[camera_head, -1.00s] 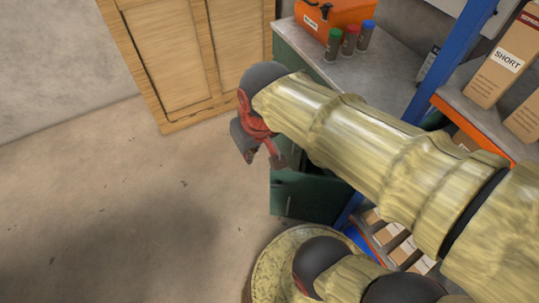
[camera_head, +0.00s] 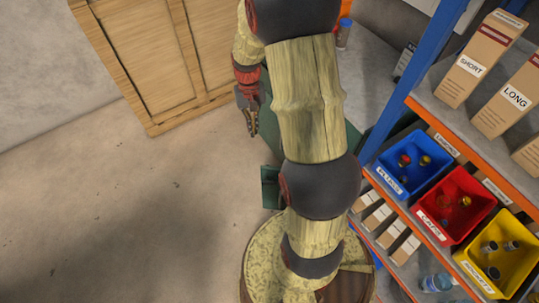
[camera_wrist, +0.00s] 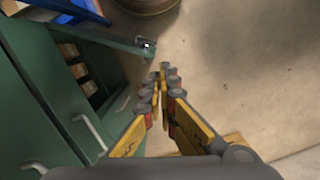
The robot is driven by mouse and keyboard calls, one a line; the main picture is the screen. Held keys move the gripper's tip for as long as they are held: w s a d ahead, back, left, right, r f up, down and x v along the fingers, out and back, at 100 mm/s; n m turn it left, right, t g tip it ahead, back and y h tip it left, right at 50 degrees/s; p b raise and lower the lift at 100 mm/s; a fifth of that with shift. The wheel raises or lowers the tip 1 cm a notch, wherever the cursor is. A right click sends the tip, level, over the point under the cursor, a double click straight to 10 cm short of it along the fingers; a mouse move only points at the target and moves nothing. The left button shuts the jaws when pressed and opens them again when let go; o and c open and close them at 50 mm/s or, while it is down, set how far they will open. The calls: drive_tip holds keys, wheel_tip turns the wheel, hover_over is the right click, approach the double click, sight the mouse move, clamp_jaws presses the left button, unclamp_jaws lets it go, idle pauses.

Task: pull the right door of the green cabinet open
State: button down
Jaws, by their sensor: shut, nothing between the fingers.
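The green cabinet (camera_wrist: 52,90) fills the left of the wrist view. One door, apparently the right door (camera_wrist: 110,38), stands swung out at the top, with a small fitting near its outer end. Boxes show through the gap beside it. Two pale bar handles, one (camera_wrist: 88,132) on a closed front, lie lower left. In the head view my arm hides most of the cabinet; a green door edge (camera_head: 270,187) sticks out left. My gripper (camera_wrist: 165,70) is shut and empty, in front of the cabinet, apart from the door's end. It also shows in the head view (camera_head: 252,130).
A blue and orange shelf at right holds cartons (camera_head: 465,68) and blue, red (camera_head: 455,205) and yellow bins. A wooden cabinet (camera_head: 150,60) stands at the back left. Floor at left is clear.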

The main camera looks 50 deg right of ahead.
drive_tip(key=w+d+f+m+y+p, duration=0.1)
drive_tip(key=w+d+f+m, duration=0.1)
drive_tip(key=d+f, duration=0.7)
drive_tip(key=w+d+f+m+p, duration=0.2)
drive_tip(key=d+f, duration=0.3)
drive_tip(key=f, duration=0.7)
drive_tip(key=s+a+f+b, duration=0.4)
drive_tip(key=a+f, duration=0.1)
drive_tip(key=f, duration=0.4)
drive_tip(key=shift+a+f, duration=0.15)
drive_tip(key=shift+f, duration=0.1)
drive_tip(key=shift+a, duration=0.1)
